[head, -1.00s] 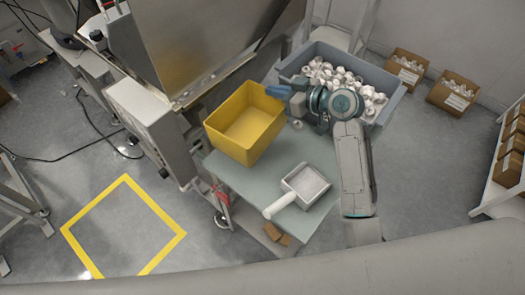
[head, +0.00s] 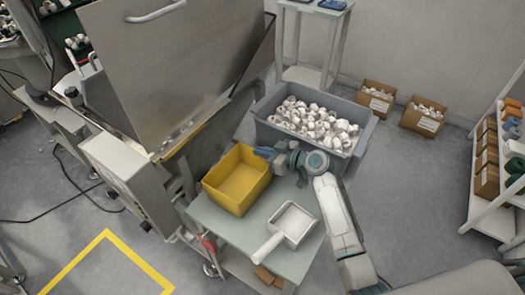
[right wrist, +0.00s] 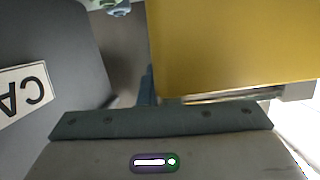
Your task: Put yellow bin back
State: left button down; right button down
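The yellow bin (head: 222,200) is open-topped and looks empty. It is at the left end of the small grey-green table (head: 232,228); I cannot tell whether its base fully touches the top. My right gripper (head: 265,153) is at the bin's far right corner, its blue fingers on the rim, and appears shut on it. In the right wrist view the yellow bin wall (right wrist: 235,45) fills the upper right, with a thin blue finger of the right gripper (right wrist: 148,88) at its left edge. The far fingertip is hidden. My left gripper is not in view.
A white scoop (head: 293,222) lies on the table right of the bin. A grey-blue crate (head: 283,143) full of white caps stands behind. A steel hopper machine (head: 170,60) stands close on the left. Yellow tape (head: 75,262) marks a floor area at lower left.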

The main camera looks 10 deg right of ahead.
jog(key=c, duration=1.6)
grip_release()
jog(key=shift+c, duration=0.2)
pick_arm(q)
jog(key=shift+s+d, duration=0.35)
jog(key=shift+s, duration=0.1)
